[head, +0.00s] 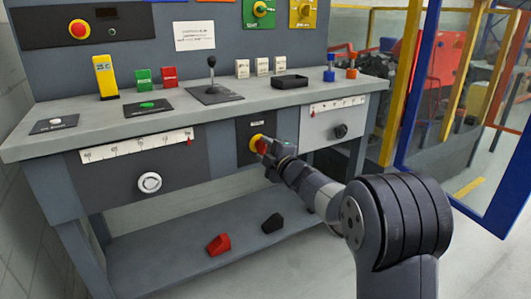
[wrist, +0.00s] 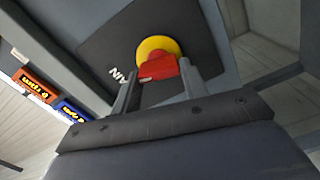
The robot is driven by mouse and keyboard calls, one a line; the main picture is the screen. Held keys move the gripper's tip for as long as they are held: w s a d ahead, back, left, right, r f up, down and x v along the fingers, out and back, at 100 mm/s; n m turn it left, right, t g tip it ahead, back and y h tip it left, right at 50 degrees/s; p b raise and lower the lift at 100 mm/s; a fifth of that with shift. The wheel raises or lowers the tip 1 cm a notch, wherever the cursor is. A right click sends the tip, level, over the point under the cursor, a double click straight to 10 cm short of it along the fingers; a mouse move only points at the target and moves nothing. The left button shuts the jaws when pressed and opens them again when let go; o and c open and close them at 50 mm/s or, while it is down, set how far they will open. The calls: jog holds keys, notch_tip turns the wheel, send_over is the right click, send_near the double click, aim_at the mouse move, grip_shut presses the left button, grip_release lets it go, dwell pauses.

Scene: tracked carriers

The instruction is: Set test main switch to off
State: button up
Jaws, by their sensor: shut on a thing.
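The main switch has a yellow round base (head: 255,141) and a red handle, on a dark panel (head: 245,156) in the front of the workbench. In the wrist view the red handle (wrist: 158,68) lies across the lower part of the yellow disc (wrist: 152,47), with part of the label "MAIN" beside it. My gripper (head: 266,147) is at the switch, and in the wrist view its two fingers (wrist: 159,80) stand on either side of the red handle, shut on it. The gripper hides part of the switch in the head view.
A slider scale with a white knob (head: 149,182) is left of the panel; another with a black knob (head: 341,131) is right. A joystick (head: 212,80), buttons and a tray (head: 290,82) stand on the bench top. Red (head: 219,244) and black (head: 272,223) pieces lie on the lower shelf.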

jog(key=shift+f+n, duration=0.1)
jog(key=shift+n, duration=1.2)
jog(key=o, duration=1)
jog(key=shift+s, duration=0.1)
jog(key=p+v, duration=0.2)
jog(key=v, duration=0.8)
jog(key=shift+s+d, duration=0.25)
jog(key=shift+s, duration=0.05)
